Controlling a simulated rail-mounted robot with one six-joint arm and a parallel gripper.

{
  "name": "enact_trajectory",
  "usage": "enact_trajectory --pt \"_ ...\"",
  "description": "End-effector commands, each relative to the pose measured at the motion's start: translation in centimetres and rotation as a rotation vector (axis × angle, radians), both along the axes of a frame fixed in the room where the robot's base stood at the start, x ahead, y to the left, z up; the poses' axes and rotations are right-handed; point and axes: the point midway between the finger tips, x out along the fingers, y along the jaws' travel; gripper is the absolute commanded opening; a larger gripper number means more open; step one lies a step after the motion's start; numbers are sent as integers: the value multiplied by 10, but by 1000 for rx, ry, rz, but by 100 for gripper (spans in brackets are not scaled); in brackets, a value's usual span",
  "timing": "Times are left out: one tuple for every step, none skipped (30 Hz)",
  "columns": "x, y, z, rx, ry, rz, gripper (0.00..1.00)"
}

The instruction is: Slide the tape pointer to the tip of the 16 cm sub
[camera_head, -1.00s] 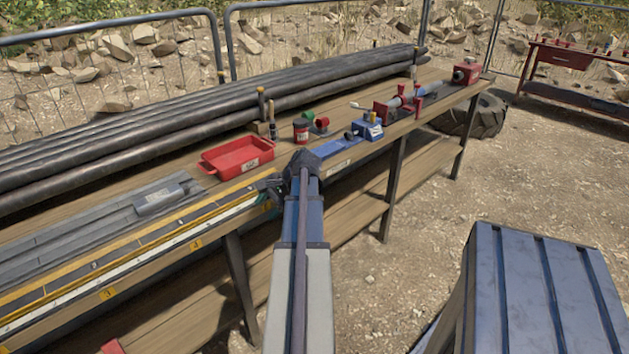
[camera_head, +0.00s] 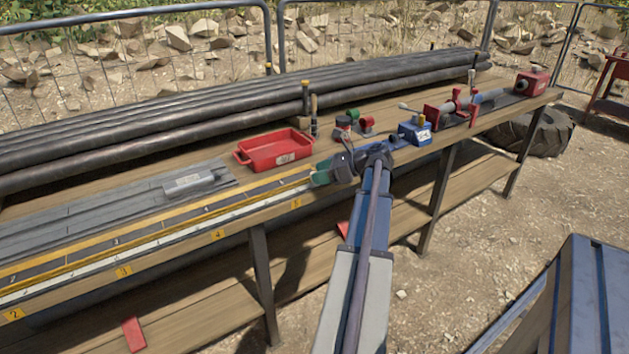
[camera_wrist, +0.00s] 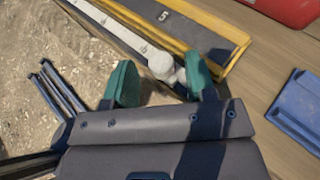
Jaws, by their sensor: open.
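My gripper (camera_head: 322,173) is at the right end of the measuring strip, over the bench's front edge. Its two green fingertips show in the wrist view (camera_wrist: 162,82), open and apart. A small white knob (camera_wrist: 162,64), which looks like the tape pointer, stands between and just beyond the fingertips; I cannot tell whether they touch it. The white tape (camera_head: 150,246) runs along the front of the bench beside a yellow-edged dark channel (camera_head: 140,238). It also shows in the wrist view (camera_wrist: 118,32). I cannot pick out the 16 cm sub.
A red tray (camera_head: 240,157) stands behind the channel. A grey labelled block (camera_head: 188,182) lies on dark plates at left. Blue and red fixtures (camera_head: 412,130) stand to the right of my gripper. Long dark pipes (camera_head: 200,105) line the back.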

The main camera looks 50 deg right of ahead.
Motion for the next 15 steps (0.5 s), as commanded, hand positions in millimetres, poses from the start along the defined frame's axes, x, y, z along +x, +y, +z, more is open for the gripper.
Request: enact_trajectory --pt "8 4 -7 0 0 2 51" --pt "11 5 -8 0 0 1 51" --pt "15 7 -9 -1 0 0 51" --pt "17 8 -10 -1 0 0 51" --pt "19 9 -10 0 0 1 51" --pt "21 9 -10 0 0 1 51" --pt "21 10 -10 0 0 0 51" --pt "22 10 -10 0 0 0 51" --pt "22 10 -9 0 0 0 51" --pt "21 9 -9 0 0 0 51" --pt "22 10 -9 0 0 0 51" --pt "21 9 -9 0 0 0 51" --pt "21 9 -9 0 0 0 50" --pt "21 9 -9 0 0 0 47" --pt "21 9 -9 0 0 0 43"
